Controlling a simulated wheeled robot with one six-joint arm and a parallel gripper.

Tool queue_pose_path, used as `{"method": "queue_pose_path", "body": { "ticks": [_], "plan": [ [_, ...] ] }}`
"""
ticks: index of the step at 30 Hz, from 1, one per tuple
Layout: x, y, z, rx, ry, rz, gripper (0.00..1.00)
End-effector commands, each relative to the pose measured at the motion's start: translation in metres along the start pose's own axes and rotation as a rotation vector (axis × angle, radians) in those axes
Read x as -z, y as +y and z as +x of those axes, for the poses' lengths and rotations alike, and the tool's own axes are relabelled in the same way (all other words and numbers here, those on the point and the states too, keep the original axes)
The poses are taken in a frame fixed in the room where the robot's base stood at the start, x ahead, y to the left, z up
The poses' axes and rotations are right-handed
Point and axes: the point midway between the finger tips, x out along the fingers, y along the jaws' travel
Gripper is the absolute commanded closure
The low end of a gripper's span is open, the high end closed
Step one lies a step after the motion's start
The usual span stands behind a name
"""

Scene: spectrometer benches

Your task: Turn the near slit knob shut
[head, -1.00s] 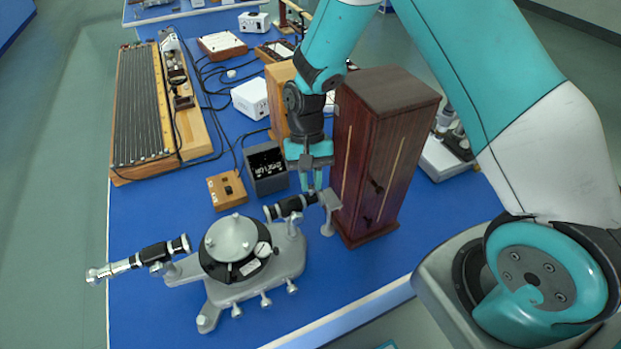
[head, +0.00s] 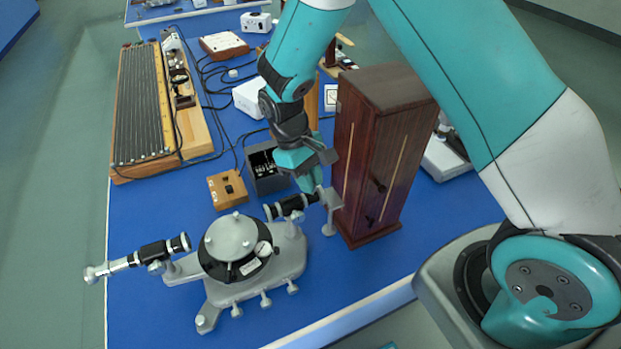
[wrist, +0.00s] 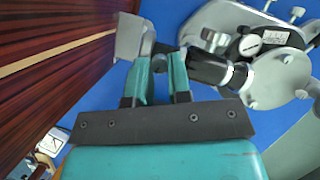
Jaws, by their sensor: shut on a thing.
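The near spectrometer (head: 232,243) stands on the blue bench, with its black collimator tube (head: 290,206) pointing right toward the wooden cabinet. The slit knob (wrist: 160,64) shows in the wrist view between my fingertips, at the outer end of the collimator (wrist: 208,68), and is partly hidden by them. My gripper (head: 313,186) is shut on the slit knob, its hand tilted over the collimator end. It also shows in the wrist view (wrist: 162,72), with one teal finger on each side of the knob.
A tall dark wooden cabinet (head: 383,150) stands close to the right of my gripper. A grey bracket (head: 329,200) stands at the collimator's end. A dark meter box (head: 266,168) and a small wooden box (head: 228,189) lie behind.

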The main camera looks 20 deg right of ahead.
Motion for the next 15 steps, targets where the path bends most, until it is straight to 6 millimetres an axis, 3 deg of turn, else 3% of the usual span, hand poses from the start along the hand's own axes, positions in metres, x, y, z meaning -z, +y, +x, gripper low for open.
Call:
{"method": "queue_pose_path", "body": {
  "ticks": [15],
  "plan": [
    [0.0004, -0.0026, -0.0017, -0.123, 0.005, -0.294, 1.0]
  ]
}}
